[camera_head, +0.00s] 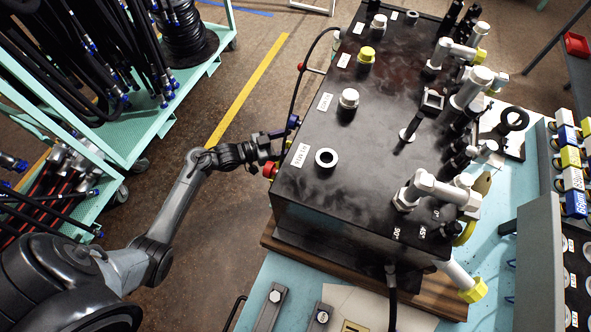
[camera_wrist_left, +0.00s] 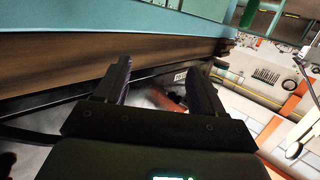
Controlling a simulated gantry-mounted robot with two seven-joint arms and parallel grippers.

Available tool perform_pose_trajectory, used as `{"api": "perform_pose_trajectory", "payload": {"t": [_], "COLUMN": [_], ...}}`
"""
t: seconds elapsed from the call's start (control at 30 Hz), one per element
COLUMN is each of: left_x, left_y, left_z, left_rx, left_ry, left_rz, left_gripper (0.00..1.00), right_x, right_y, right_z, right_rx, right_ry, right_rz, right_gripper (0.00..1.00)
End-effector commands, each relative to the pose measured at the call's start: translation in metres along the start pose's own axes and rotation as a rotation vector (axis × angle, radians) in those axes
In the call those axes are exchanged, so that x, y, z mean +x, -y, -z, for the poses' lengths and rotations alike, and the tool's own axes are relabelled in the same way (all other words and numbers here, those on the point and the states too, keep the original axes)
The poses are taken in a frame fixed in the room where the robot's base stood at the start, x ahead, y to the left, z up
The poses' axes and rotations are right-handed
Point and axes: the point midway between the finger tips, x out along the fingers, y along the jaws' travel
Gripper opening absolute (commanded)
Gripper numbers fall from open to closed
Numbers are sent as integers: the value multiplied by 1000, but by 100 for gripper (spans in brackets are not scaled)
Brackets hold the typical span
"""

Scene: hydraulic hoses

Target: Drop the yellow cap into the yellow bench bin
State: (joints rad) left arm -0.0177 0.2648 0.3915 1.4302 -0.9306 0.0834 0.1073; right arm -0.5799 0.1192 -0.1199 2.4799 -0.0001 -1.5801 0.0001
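A yellow cap (camera_head: 366,55) sits on a fitting on top of the black manifold block. Other yellow fittings show on its right side, including a yellow hex end (camera_head: 472,290) at the lower right. Which of these is the task's cap I cannot tell. Yellow bins (camera_head: 570,157) show among white and blue ones at the right edge. My left gripper (camera_head: 286,133) is at the block's left side, away from all yellow parts. In the left wrist view its fingers (camera_wrist_left: 160,84) stand apart with nothing visible gripped. My right gripper is not in view.
The black block (camera_head: 300,215) stands on a wooden base on a light-blue bench (camera_head: 270,270). Red knobs and a black hose are close to my left gripper. A green hose rack (camera_head: 130,120) stands at left. A red tray (camera_head: 577,44) is at upper right. Open floor lies between rack and bench.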

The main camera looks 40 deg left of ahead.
Motion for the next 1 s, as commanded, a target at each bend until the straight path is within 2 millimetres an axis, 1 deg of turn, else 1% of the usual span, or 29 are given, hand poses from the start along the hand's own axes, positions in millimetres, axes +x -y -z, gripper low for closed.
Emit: {"api": "perform_pose_trajectory", "payload": {"t": [0.23, 0.37, 0.47, 0.57, 0.8, 1.0], "left_x": [0, -7, -18, -34, -75, -99], "left_y": [0, 0, 0, 0, 0, 0], "left_z": [0, 0, -1, -1, -1, 0], "left_rx": [0, 1, 1, 2, 2, 1], "left_ry": [0, 2, 3, 4, 3, 2], "left_rz": [0, 1, 1, 0, 1, 0], "left_gripper": [69, 69, 69, 69, 69, 69], "right_x": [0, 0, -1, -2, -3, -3], "right_y": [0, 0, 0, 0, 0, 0], "right_z": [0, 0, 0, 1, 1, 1], "right_rx": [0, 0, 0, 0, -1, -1], "right_ry": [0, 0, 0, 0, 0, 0], "right_rz": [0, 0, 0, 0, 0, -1], "right_gripper": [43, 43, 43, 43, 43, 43]}}
